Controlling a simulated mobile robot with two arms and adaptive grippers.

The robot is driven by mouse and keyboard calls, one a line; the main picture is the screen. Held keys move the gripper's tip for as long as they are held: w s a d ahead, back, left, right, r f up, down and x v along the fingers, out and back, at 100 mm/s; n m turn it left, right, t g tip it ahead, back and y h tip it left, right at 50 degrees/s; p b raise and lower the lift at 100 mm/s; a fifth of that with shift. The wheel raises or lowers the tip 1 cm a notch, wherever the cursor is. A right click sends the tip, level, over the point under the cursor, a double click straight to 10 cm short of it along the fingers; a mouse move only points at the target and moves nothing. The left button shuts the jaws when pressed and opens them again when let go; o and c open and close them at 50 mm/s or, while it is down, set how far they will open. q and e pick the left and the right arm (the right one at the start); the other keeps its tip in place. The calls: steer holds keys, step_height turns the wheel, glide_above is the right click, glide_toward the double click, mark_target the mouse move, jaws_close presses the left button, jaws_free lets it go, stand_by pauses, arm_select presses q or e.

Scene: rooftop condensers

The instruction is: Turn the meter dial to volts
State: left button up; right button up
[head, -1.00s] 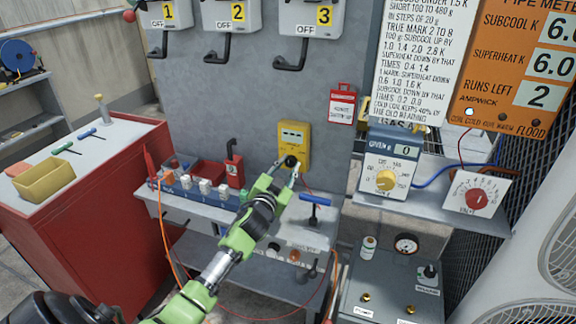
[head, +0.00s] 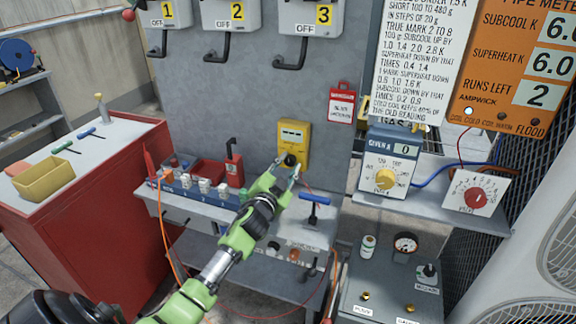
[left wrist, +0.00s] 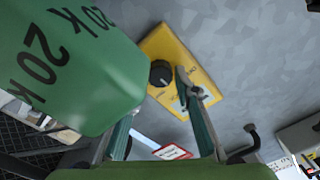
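The yellow meter (head: 294,138) is fixed upright on the grey panel. Its dark round dial (left wrist: 161,73) shows in the left wrist view; I cannot read its setting. My left gripper (head: 284,168) is at the meter's lower part. Its fingers are apart, with the dial between or just beyond the tips in the head view. In the left wrist view one finger lies just right of the dial, over the meter's face. A green surface marked 20 K hides the other fingertip there. I cannot tell whether either finger touches the dial. My right gripper is not in view.
Below the meter is a grey shelf with a blue-handled tool (head: 315,200), a red tray (head: 208,172) and a red block (head: 234,170). A red tag (head: 342,103) hangs right of the meter. Lever switches (head: 232,40) are above. Another dial box (head: 388,165) stands to the right.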

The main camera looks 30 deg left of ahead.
arm_select(q)
steer(key=shift+o, duration=0.3)
steer(key=v, duration=1.2)
